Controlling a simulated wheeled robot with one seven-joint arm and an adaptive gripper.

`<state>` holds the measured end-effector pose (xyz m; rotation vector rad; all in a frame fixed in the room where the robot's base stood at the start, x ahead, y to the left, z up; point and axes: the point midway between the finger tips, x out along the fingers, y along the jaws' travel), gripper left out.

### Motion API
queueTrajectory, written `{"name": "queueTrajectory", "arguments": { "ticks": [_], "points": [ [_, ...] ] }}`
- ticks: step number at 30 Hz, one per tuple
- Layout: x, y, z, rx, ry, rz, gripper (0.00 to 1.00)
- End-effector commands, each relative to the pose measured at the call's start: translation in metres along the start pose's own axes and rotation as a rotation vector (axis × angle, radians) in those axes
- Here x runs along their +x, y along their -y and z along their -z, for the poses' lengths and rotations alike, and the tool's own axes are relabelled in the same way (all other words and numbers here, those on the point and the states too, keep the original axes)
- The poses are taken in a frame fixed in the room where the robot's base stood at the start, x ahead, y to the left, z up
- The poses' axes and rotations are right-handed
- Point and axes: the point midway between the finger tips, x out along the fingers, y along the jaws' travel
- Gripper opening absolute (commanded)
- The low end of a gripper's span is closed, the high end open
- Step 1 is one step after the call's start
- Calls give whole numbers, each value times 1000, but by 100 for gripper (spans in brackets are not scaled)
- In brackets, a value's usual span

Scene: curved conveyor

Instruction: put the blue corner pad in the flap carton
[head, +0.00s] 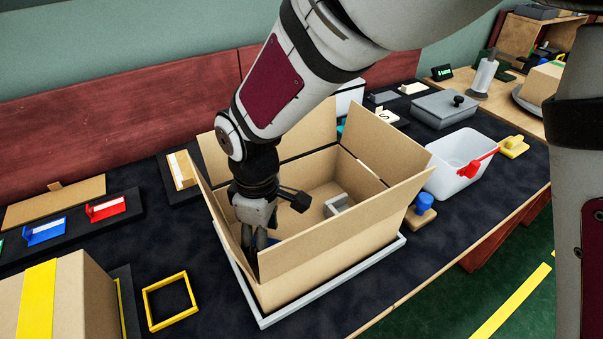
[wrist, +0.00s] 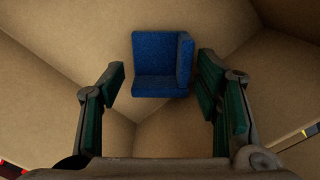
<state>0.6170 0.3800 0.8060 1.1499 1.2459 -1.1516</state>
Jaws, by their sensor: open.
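The flap carton (head: 335,235) stands with its flaps up on a pale tray (head: 268,318) in the middle of the table. My gripper (head: 258,238) reaches down inside its left part, pointing downward. The blue corner pad (wrist: 158,68) lies inside the carton, seen in the wrist view just past my open fingertips and roughly between them. The fingers look clear of it on both sides. In the head view only a small blue patch of the pad (head: 272,241) shows beside the fingers; the rest is hidden by the gripper and the carton wall.
A grey corner piece (head: 338,205) lies inside the carton to the right of my gripper. A white bin (head: 455,172) with a red clip stands to the right. A yellow frame (head: 169,300) and a taped box (head: 75,300) are at the left. The carton's raised flaps surround my wrist.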

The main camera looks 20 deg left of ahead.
Motion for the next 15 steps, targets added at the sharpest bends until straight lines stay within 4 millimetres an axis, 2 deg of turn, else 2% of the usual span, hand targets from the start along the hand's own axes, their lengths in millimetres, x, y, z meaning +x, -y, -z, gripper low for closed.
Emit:
{"name": "queueTrajectory", "arguments": {
  "ticks": [1, 6, 12, 15],
  "points": [
    [-14, -1, 1, 1, -4, -4, 58],
    [-50, -1, 1, 1, -4, -4, 58],
    [-82, 0, 0, 1, -2, -2, 58],
    [-91, 0, 0, 1, -2, -2, 58]
  ]
}}
